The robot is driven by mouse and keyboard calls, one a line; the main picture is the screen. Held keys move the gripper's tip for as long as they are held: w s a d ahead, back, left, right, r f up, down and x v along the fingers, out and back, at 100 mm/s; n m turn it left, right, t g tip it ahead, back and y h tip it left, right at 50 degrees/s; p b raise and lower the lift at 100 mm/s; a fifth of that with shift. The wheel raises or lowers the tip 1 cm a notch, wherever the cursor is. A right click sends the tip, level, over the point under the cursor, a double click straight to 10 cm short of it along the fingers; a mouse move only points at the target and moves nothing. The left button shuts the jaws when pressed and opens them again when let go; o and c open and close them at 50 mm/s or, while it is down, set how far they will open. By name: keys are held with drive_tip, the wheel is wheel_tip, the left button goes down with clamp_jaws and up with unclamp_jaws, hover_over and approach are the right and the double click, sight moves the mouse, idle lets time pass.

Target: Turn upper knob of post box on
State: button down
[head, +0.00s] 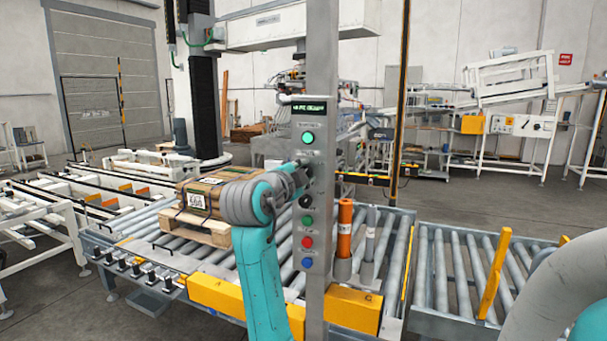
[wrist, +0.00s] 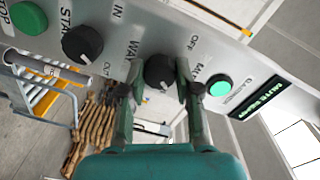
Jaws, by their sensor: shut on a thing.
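The post box (head: 310,190) is a tall grey panel on a post, with a dark display (head: 309,108) at its top. My gripper (head: 302,172) is at the panel, just below the upper green button (head: 308,138), and covers the upper knob in the head view. In the wrist view the black upper knob (wrist: 160,72) sits between the two fingers of my gripper (wrist: 158,88), which are shut on it. A label reading OFF is beside this knob. Its pointer direction is hard to tell. The lower black knob (wrist: 82,43) is apart from the fingers.
Below the lower knob are a green button (head: 307,220), a red button (head: 307,242) and a blue button (head: 307,263). A roller conveyor (head: 225,255) carrying a strapped carton (head: 215,195) on a pallet (head: 195,228) stands behind. An orange cylinder (head: 344,230) stands right of the post.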

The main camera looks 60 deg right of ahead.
drive_tip(key=shift+m, duration=0.3)
drive_tip(key=c, duration=0.8)
unclamp_jaws()
drive_tip(key=shift+a, duration=0.15)
drive_tip(key=a, duration=1.1)
drive_tip(key=shift+s+a+r, duration=0.15)
drive_tip(key=shift+s+a, duration=0.2)
drive_tip(key=shift+s, duration=0.1)
